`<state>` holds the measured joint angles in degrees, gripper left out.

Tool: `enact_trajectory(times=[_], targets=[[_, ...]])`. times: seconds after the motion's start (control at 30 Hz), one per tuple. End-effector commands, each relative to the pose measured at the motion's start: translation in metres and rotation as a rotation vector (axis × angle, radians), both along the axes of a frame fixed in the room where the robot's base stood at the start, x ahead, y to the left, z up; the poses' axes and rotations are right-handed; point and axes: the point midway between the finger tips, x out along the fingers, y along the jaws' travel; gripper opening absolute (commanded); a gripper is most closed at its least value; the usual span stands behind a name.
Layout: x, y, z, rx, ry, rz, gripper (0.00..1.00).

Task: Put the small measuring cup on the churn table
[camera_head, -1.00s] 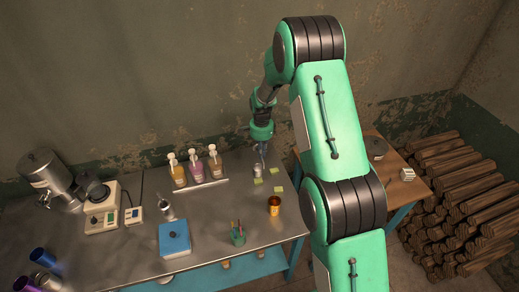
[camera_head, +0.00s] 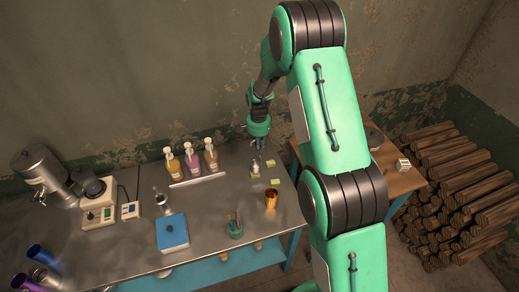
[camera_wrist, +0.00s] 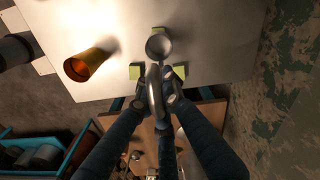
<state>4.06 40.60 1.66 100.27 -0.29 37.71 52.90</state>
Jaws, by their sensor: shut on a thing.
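The small measuring cup (camera_wrist: 160,46) is silvery metal with a round bowl and a handle. In the wrist view its handle runs back between the fingers of my gripper (camera_wrist: 158,97), which is shut on it. In the head view my gripper (camera_head: 259,150) points down over the right part of the metal workbench, and the small cup shows just below the fingertips. I cannot tell whether the cup touches the bench. A wooden table (camera_head: 405,182) with blue legs, seemingly the churn table, stands to the right, partly hidden behind my arm.
Green notes (camera_head: 275,181) lie on the metal workbench (camera_head: 215,225) by the gripper. Near them stand an orange cup (camera_head: 271,199), a pen holder (camera_head: 236,230) and pump bottles (camera_head: 192,158). A white box (camera_head: 402,165) sits on the wooden table, beside stacked logs (camera_head: 465,190).

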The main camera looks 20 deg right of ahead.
Motion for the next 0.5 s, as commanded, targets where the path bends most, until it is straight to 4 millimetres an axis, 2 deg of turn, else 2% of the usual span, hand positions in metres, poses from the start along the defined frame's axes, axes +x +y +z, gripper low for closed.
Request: enact_trajectory(times=[0.33,0.5], targets=[[0.000,-0.001,0.000,0.000,0.000,0.000,0.00],[-0.007,-0.011,0.000,0.000,0.000,-0.001,0.00]])
